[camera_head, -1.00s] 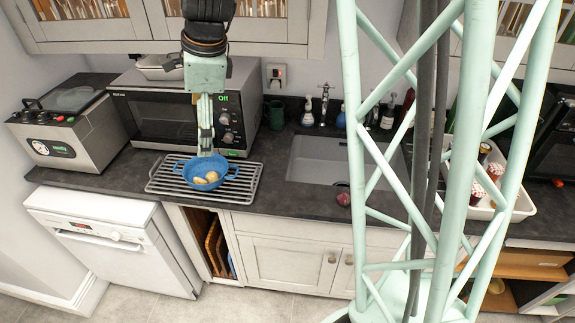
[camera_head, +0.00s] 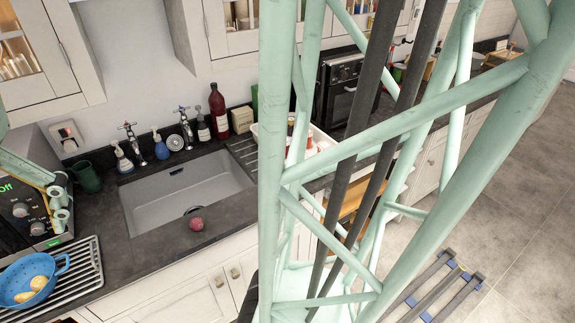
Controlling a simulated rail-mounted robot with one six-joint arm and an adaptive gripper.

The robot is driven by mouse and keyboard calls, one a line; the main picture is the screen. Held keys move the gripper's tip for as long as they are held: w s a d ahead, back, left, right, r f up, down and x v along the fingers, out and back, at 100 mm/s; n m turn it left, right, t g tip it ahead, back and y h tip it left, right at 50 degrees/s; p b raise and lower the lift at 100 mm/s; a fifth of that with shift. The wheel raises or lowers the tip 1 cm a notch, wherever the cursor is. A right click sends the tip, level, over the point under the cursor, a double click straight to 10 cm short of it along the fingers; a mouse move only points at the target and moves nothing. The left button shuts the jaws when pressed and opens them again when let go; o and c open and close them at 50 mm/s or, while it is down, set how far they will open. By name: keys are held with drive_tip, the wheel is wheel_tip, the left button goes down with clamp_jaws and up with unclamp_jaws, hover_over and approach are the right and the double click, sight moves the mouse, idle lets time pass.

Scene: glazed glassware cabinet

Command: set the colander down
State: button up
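The blue colander (camera_head: 14,299) is at the left edge of the view, partly cut off, and appears to rest on the metal drying rack (camera_head: 87,285). Two yellowish, potato-like pieces (camera_head: 38,282) lie in it. My gripper (camera_head: 60,222) is only partly in view at the left, in front of the microwave. It shows above and behind the colander's right rim, with a visible gap in the picture. Its fingers are too small and overlapped to tell whether they are open or shut.
A microwave (camera_head: 20,226) stands behind the rack. A dark green mug (camera_head: 88,178) is by the wall. The sink (camera_head: 185,190) lies to the right, with a reddish round item (camera_head: 197,224) on its front edge. Bottles line the back. My mast blocks the right-centre.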

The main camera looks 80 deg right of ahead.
drive_tip(key=s+d+r+n, duration=0.1)
drive_tip(key=s+n, duration=0.4)
drive_tip(key=s, duration=0.5)
drive_tip(key=s+d+r+n+h, duration=0.1)
drive_tip(key=s+n, duration=0.5)
drive_tip(key=s, duration=0.5)
drive_tip(key=shift+d+r+t, duration=0.15)
drive_tip(key=shift+r+t, duration=0.15)
drive_tip(key=shift+r, duration=0.05)
wheel_tip(320, 180, down, 12)
drive_tip(key=b, duration=1.2)
